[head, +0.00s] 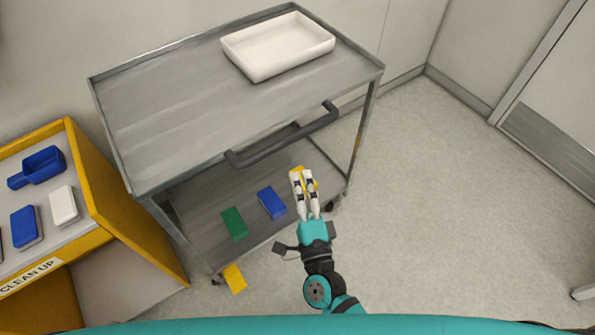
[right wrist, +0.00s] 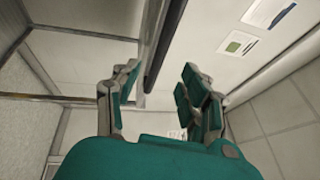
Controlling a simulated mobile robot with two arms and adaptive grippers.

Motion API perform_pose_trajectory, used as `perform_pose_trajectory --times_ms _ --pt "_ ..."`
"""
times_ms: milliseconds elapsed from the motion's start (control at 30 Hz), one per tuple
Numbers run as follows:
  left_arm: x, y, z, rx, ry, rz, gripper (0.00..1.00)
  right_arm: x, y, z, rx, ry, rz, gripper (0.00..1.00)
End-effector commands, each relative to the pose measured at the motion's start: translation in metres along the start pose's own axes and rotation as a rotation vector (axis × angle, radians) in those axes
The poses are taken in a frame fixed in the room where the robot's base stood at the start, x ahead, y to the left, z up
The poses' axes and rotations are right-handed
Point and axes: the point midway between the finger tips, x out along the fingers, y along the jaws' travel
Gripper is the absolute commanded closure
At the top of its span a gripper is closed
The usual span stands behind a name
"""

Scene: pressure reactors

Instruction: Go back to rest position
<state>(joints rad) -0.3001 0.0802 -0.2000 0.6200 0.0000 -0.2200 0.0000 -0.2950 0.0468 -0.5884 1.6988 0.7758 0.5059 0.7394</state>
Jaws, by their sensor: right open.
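My right gripper (head: 303,180) is in front of the metal cart, below its dark handle and beside the lower shelf. Its fingers are apart and hold nothing; the right wrist view also shows the open fingers (right wrist: 158,85) with empty space between them. A yellow object shows just behind the fingertips in the head view, partly hidden by them. My left gripper is not in either view.
The metal cart (head: 150,110) carries a white tray (head: 280,48) on top. Its lower shelf holds a green block (head: 234,223) and a blue block (head: 271,202). A yellow block (head: 235,278) lies by the cart's front edge. A yellow clean-up station (head: 130,215) stands left.

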Motion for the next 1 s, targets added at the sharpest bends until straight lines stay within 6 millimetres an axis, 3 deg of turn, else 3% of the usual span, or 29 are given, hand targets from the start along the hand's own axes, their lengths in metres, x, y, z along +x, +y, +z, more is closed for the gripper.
perform_pose_trajectory --times_ms 533,633,733,833,1000 --pt "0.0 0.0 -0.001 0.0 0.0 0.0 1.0 -0.001 0.0 0.0 -0.001 0.0 0.0 0.56" --pt "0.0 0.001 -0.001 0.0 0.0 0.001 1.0 -0.003 0.012 -0.001 -0.038 -0.012 0.025 0.56" --pt "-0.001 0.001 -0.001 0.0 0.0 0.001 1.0 -0.013 0.05 -0.004 -0.16 -0.05 0.107 0.56" --pt "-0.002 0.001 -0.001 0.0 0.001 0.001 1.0 -0.034 0.112 -0.013 -0.351 -0.123 0.241 0.56" --pt "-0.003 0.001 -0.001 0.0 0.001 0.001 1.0 -0.099 0.222 -0.044 -0.682 -0.301 0.511 0.56"
